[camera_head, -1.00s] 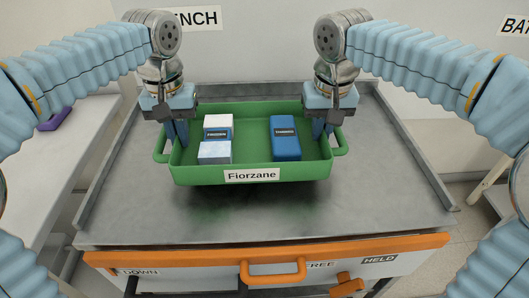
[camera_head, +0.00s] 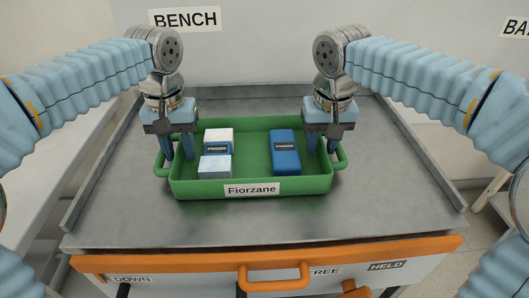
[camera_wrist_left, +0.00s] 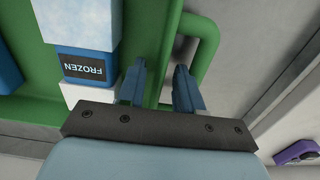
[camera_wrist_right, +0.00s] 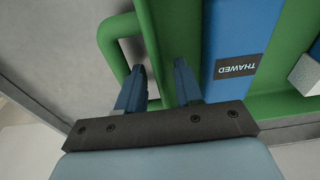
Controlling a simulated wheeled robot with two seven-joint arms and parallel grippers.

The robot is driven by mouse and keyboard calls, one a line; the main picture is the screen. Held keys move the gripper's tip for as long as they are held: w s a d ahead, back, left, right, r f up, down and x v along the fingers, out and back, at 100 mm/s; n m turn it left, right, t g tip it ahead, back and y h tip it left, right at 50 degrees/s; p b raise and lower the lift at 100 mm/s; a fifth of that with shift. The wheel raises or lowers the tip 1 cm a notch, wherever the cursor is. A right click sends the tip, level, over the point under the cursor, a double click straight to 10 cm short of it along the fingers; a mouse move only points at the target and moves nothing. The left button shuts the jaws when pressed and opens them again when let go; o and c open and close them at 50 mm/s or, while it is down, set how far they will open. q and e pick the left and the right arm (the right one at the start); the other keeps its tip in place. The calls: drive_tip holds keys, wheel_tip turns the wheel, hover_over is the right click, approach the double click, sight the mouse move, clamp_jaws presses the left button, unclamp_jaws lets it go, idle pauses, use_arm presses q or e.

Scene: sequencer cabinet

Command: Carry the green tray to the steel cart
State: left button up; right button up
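The green tray (camera_head: 300,187), labelled Fiorzane, rests level on the steel cart's (camera_head: 130,190) grey top. It holds a white and pale blue pack marked FROZEN (camera_head: 217,150) on the left and a blue pack marked THAWED (camera_head: 285,150) on the right. My left gripper (camera_head: 178,150) is open, its fingers apart around the tray's left wall beside the handle; the left wrist view shows them too (camera_wrist_left: 158,88). My right gripper (camera_head: 322,142) is open the same way at the right wall, also seen in the right wrist view (camera_wrist_right: 158,88).
The cart top has raised side rims and bare metal around the tray. An orange handle (camera_head: 273,276) and an orange edge are at its front. A wall with a BENCH sign (camera_head: 185,18) stands behind. A purple object (camera_wrist_left: 297,152) lies off to the side.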

drive_tip(key=shift+r, duration=0.2)
use_arm(q)
wheel_tip(320, 180, up, 12)
use_arm(e)
wheel_tip(320, 180, up, 12)
drive_tip(key=s, duration=0.1)
drive_tip(key=shift+s+f, duration=0.2)
drive_tip(key=shift+f, duration=0.05)
drive_tip(key=shift+s, duration=0.1)
idle(0.4)
